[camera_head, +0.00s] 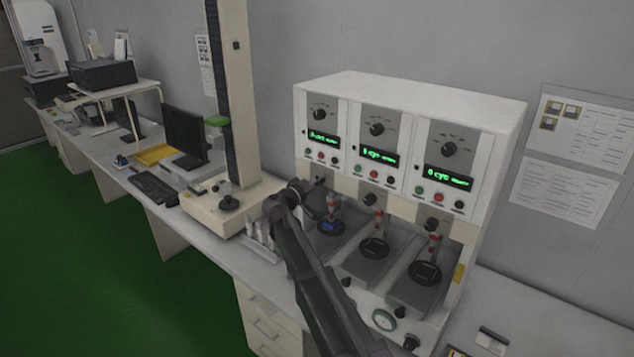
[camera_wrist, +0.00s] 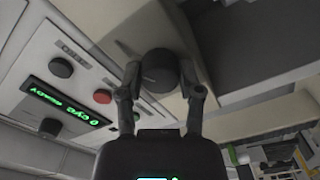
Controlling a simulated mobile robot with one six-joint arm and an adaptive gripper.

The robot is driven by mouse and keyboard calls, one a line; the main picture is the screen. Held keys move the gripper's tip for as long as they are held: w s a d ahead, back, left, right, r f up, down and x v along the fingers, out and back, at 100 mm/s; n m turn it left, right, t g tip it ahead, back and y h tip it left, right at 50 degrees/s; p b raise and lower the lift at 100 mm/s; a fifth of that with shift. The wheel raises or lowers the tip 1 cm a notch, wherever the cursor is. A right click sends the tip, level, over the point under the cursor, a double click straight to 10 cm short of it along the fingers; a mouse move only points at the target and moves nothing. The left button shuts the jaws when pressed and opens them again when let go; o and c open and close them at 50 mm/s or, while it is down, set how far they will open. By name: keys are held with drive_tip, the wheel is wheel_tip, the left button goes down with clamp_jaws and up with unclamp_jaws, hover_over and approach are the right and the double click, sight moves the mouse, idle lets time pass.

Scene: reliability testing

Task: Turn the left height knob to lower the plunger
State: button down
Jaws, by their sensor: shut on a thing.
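The left height knob is a dark round knob (camera_wrist: 158,71) below the left panel of the white three-station test machine (camera_head: 495,110). In the wrist view my gripper (camera_wrist: 160,75) has one finger on each side of it and is shut on it. In the head view my gripper (camera_head: 318,198) is at the left station, and the arm partly hides that area. The left plunger (camera_head: 333,207), with a reddish part, stands above a blue piece (camera_head: 330,228) on the left station's plate. The gap between them is too small to judge.
The middle height knob (camera_head: 369,199) and right height knob (camera_head: 432,224) sit to the right, above dark round pads. Buttons and a green display (camera_wrist: 65,105) are close to my gripper. A beige column machine (camera_head: 235,212) stands on the bench at left.

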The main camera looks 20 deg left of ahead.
drive_tip(key=shift+w, duration=0.1)
idle(0.3)
drive_tip(key=shift+c, duration=1.3)
unclamp_jaws()
drive_tip(key=v, duration=1.2)
drive_tip(key=shift+d, duration=0.15)
